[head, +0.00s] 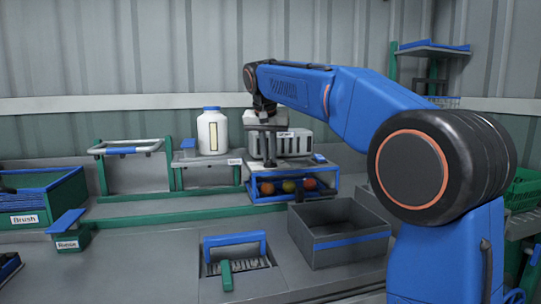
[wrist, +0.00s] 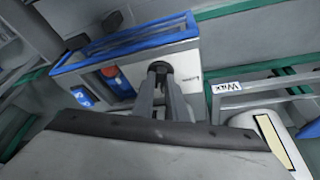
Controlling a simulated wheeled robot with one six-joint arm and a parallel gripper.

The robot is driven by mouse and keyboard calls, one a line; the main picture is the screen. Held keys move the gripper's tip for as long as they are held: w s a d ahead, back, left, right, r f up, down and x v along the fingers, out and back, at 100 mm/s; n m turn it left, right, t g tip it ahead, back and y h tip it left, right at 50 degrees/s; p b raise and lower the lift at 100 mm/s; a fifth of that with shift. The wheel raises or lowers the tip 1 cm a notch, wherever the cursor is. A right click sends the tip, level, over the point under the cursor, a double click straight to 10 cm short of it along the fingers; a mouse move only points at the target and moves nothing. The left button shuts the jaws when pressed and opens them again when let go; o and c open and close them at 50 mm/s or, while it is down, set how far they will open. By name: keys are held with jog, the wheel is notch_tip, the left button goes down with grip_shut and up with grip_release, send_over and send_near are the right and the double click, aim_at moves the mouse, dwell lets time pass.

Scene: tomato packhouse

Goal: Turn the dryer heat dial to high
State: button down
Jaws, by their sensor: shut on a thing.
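The dryer (head: 292,145) is a pale grey vented box on a blue-framed stand at the back, behind my gripper (head: 268,150). In the wrist view, a dark round dial (wrist: 160,68) sits on a pale front panel (wrist: 190,62) with small lettering. My gripper (wrist: 160,82) reaches this panel, and its two grey fingers are closed on the dial. The fingers cover part of the dial, and I cannot read its setting. In the head view the gripper hides the dial.
Colored tomatoes (head: 288,187) lie in the blue-framed stand below the dryer. A white bottle (head: 212,135) stands left of it, near a Wax label (wrist: 227,87). An open grey bin (head: 340,246) and a blue-framed grate (head: 235,246) are in front.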

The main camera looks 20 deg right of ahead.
jog(key=m, duration=0.2)
jog(key=m+g+h, duration=0.1)
jog(key=m, duration=0.1)
jog(key=m+h, duration=0.1)
jog(key=m, duration=0.1)
jog(key=shift+w+a+m+g, duration=0.25)
jog(key=shift+m+g, duration=0.15)
dwell(0.4)
jog(key=c, duration=1.8)
grip_release()
jog(key=shift+o, duration=0.2)
